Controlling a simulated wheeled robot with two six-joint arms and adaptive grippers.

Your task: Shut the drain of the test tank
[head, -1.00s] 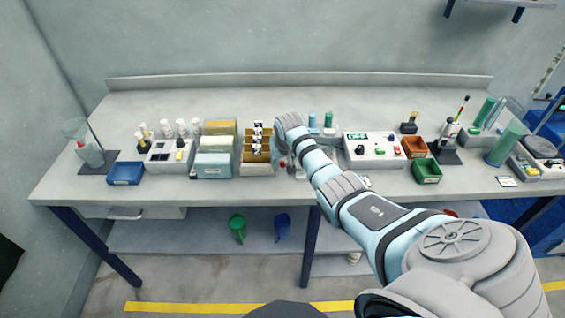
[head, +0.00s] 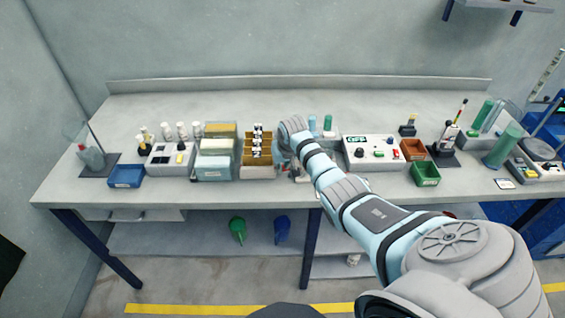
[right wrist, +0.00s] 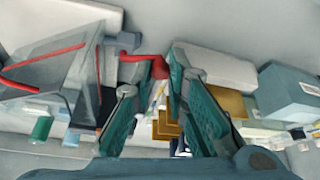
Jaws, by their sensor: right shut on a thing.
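The clear-walled tank with red lines (right wrist: 52,85) shows at the left of the right wrist view. A red lever (right wrist: 133,57) with a rounded end reaches from near it to between my right fingers. My right gripper (right wrist: 157,82) is shut on this red lever; the exact contact at the tips is hard to make out. In the head view my right gripper (head: 284,155) is over the bench, just right of the tan slotted rack (head: 257,171). My forearm hides most of the tank there. My left gripper is not in view.
A white control box (head: 371,148) stands right of my arm, with brown (head: 413,149) and green bins (head: 425,174) beside it. Left are grey-green boxes (head: 214,167) and a blue bin (head: 126,176). The back of the bench is clear.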

